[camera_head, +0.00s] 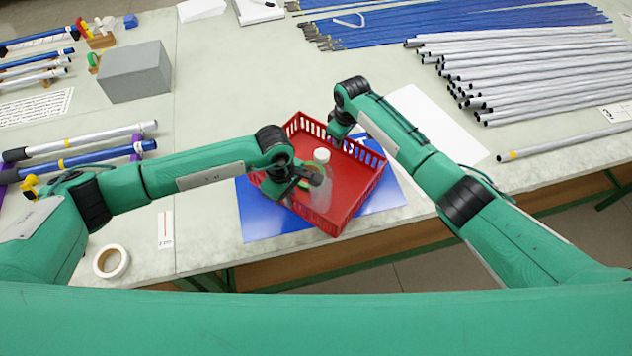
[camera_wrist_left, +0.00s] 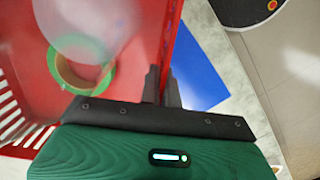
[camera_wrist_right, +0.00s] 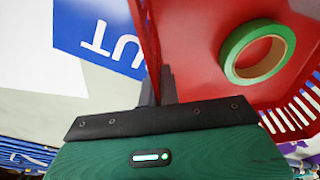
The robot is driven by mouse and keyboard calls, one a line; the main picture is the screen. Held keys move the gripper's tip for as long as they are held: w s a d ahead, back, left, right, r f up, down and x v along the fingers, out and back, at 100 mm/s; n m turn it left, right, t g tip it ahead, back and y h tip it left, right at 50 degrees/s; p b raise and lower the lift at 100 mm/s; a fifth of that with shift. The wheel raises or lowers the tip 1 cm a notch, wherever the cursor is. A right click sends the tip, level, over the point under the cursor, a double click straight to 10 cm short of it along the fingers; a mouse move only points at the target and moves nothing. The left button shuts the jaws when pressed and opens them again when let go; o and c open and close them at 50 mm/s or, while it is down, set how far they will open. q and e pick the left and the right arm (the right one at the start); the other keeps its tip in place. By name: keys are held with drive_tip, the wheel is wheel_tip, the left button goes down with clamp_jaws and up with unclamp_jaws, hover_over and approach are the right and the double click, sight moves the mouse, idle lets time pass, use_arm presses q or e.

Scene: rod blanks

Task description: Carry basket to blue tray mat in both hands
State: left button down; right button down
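The red basket (camera_head: 352,190) sits turned at an angle over the blue mat (camera_head: 258,215), which shows on its left and right sides. I cannot tell whether the basket touches the mat. Inside are a clear bottle with a white cap (camera_head: 321,156) and a green tape roll, seen in the right wrist view (camera_wrist_right: 257,51). My left gripper (camera_head: 318,178) is shut on one basket wall, seen in the left wrist view (camera_wrist_left: 162,85). My right gripper (camera_head: 335,130) is shut on another wall, seen in the right wrist view (camera_wrist_right: 158,85). White lettering shows on the mat (camera_wrist_right: 98,28).
A white sheet (camera_head: 436,118) lies right of the basket. Grey rods (camera_head: 540,70) and blue rods (camera_head: 450,22) fill the back right. A grey block (camera_head: 135,72) stands at the left. A tape roll (camera_head: 111,262) lies near the front edge. The table's front edge is close to the basket.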

use_arm(q)
drive_tip(key=shift+f, duration=0.35)
use_arm(e)
drive_tip(key=shift+d+f, duration=0.1)
drive_tip(key=shift+f, duration=0.25)
use_arm(q)
drive_tip(key=c, duration=1.6)
unclamp_jaws()
drive_tip(key=shift+r, duration=0.1)
drive_tip(key=shift+c, duration=0.2)
use_arm(e)
drive_tip(key=c, duration=1.6)
unclamp_jaws()
drive_tip(key=shift+r, duration=0.1)
drive_tip(key=shift+c, duration=0.2)
use_arm(q)
drive_tip(key=r, duration=0.7)
drive_tip(key=a+r, duration=0.1)
drive_tip(key=r, duration=0.2)
drive_tip(key=shift+w+r, duration=0.35)
drive_tip(key=shift+w, duration=0.05)
drive_tip(key=shift+a+r, duration=0.1)
drive_tip(key=shift+r, duration=0.45)
use_arm(e)
drive_tip(key=shift+r, duration=0.1)
drive_tip(key=r, duration=0.7)
drive_tip(key=d+r, duration=0.1)
drive_tip(key=r, duration=0.3)
drive_tip(key=shift+s+r, duration=0.35)
drive_tip(key=shift+s, duration=0.05)
